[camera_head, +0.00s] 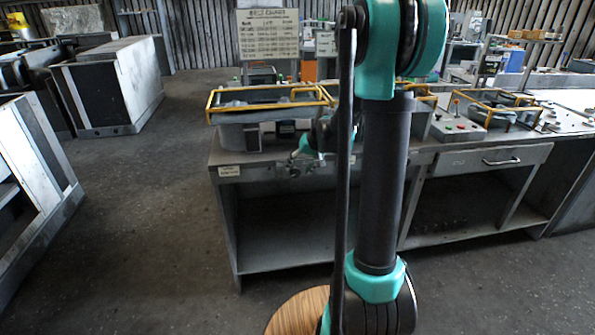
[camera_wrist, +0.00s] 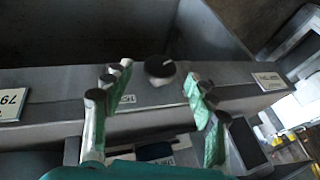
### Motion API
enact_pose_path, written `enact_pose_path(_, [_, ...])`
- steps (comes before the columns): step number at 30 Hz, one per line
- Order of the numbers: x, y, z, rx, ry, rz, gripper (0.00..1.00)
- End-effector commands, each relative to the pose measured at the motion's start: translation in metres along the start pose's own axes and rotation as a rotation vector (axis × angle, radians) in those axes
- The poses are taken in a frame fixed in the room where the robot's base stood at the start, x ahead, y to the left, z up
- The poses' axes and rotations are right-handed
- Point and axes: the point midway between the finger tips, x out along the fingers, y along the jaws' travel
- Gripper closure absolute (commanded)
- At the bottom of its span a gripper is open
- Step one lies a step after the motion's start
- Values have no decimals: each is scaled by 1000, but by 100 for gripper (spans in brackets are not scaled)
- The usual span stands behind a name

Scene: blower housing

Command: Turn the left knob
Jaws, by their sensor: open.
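A dark round knob (camera_wrist: 159,68) with a light pointer mark sits on the grey bench front in the wrist view. It is the only knob I can make out there. A small label (camera_wrist: 127,100) is beside it at lower left. My gripper (camera_wrist: 157,83) is open, with one green-and-grey finger pair on each side of the knob. The knob appears in the gap, slightly beyond the fingertips, and I see no contact. In the head view my gripper (camera_head: 303,160) is at the front edge of the bench, and the knob cannot be made out behind it.
The grey workbench (camera_head: 230,160) carries a yellow-framed tray (camera_head: 265,105) and, further right, a control box (camera_head: 458,128) with buttons. A drawer (camera_head: 490,160) is under the right part. White plates (camera_wrist: 10,104) flank the knob. Open floor lies left of the bench.

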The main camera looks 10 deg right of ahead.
Motion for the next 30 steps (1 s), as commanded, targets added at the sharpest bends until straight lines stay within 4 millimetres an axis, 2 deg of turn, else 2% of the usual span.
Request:
enact_pose_path(6, [18,0,0,-1,0,0,43])
enact_pose_path(17, [22,0,0,-1,0,0,43])
enact_pose_path(27, [22,0,0,0,0,0,84])
enact_pose_path(30, [22,0,0,0,0,0,93])
